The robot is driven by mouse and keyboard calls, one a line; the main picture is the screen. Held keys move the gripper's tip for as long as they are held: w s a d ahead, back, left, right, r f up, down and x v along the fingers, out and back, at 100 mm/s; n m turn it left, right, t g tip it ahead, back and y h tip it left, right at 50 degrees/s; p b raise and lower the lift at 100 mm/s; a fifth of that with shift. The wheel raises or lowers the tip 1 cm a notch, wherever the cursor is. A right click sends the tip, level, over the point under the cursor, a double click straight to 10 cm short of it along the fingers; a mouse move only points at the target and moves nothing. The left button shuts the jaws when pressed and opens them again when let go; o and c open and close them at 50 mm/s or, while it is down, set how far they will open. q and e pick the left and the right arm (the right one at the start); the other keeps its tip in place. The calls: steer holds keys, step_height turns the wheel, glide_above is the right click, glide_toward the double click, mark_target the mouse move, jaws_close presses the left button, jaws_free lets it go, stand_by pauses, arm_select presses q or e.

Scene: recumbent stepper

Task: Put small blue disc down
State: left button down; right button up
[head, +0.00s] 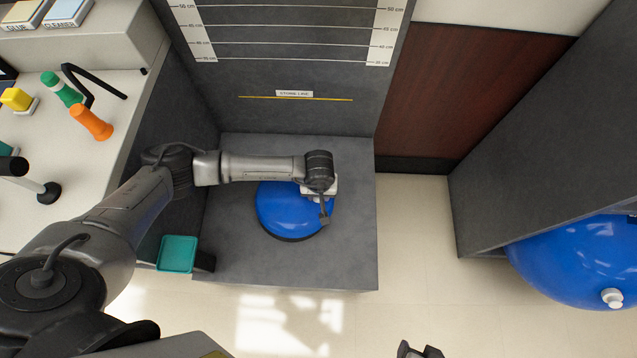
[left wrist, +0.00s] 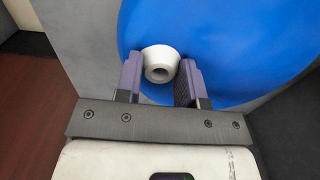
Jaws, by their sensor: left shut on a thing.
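The small blue disc (head: 284,214) is round and domed, with a white knob-like plug (left wrist: 160,64) that shows in the left wrist view. My left gripper (left wrist: 161,75) has its purple-grey pads on both sides of the plug, shut on it. In the head view my left wrist hides the plug and the disc's upper right part. The disc is over the dark grey platform (head: 345,255); I cannot tell whether it touches it. A dark part at the bottom edge of the head view looks like my right gripper (head: 420,350), mostly cut off.
A grey panel with a scale and a yellow line (head: 296,98) rises behind the platform. A larger blue rounded body (head: 575,262) with a white plug is at the right. A teal tray (head: 178,254) is by the platform's left corner. A counter (head: 60,185) holds coloured pegs at left.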

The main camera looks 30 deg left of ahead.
arm_select(q)
steer(key=shift+f, duration=0.5)
steer(key=c, duration=0.8)
jaws_free()
steer(key=shift+o, duration=0.3)
steer(key=shift+r, duration=0.2)
step_height(320, 180, up, 12)
steer(key=p, duration=0.9)
steer(key=shift+f, duration=0.15)
